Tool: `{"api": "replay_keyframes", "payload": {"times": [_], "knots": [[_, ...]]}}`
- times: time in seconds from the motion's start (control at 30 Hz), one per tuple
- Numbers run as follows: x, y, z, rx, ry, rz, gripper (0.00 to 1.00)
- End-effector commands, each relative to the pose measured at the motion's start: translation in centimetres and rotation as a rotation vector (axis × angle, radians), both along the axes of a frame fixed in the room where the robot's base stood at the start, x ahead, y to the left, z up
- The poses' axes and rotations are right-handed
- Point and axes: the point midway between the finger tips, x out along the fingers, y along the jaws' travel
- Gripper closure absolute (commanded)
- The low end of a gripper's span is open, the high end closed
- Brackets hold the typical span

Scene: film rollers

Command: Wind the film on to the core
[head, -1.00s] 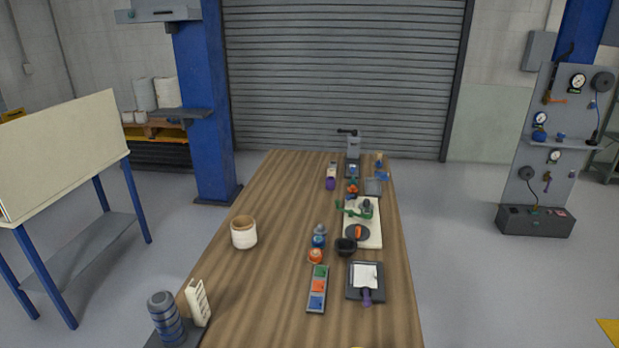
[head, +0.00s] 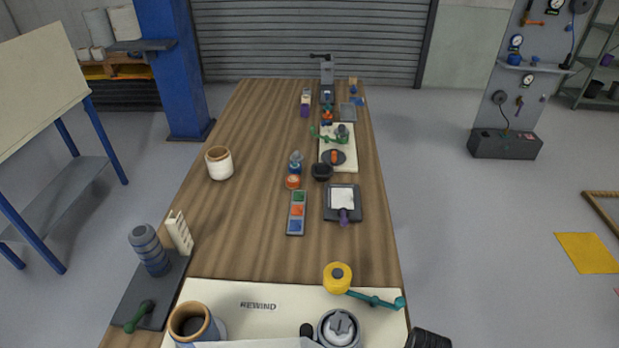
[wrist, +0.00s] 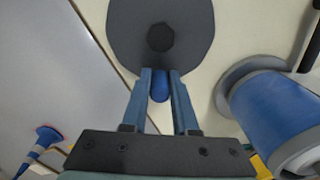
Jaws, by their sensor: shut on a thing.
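In the wrist view my gripper (wrist: 160,82) is shut on a blue knob (wrist: 160,88) below the black hub of a dark grey disc (wrist: 160,20). The blue fingers stand either side of the knob. A blue roll (wrist: 275,110) with a grey flange lies to the right of the fingers. In the head view a blue roll with a brown rim (head: 196,325) stands on the pale board marked REWIND (head: 235,297). A yellow roller (head: 338,278) with a teal arm (head: 375,299) is at the board's far edge. My gripper does not show clearly in the head view.
A grey round part (head: 340,328) is at the board's near right. A dark mat (head: 125,308) with a ribbed blue-grey cylinder (head: 149,250) lies left. A white cup-like roll (head: 219,163) and several small items stand farther along the table.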

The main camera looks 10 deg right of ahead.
Motion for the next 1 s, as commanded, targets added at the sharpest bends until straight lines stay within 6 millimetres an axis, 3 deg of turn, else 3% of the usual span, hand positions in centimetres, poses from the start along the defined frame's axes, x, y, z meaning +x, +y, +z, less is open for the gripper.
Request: {"api": "replay_keyframes", "payload": {"times": [0.2, 0.53, 1.0], "knots": [[-0.5, 0.0, -0.3, 0.002, 0.011, -0.005, 0.99], [0.5, 1.9, -0.1, 0.003, 0.011, -0.001, 1.0], [0.7, 2.6, 0.3, -0.003, 0.007, -0.003, 1.0]]}}
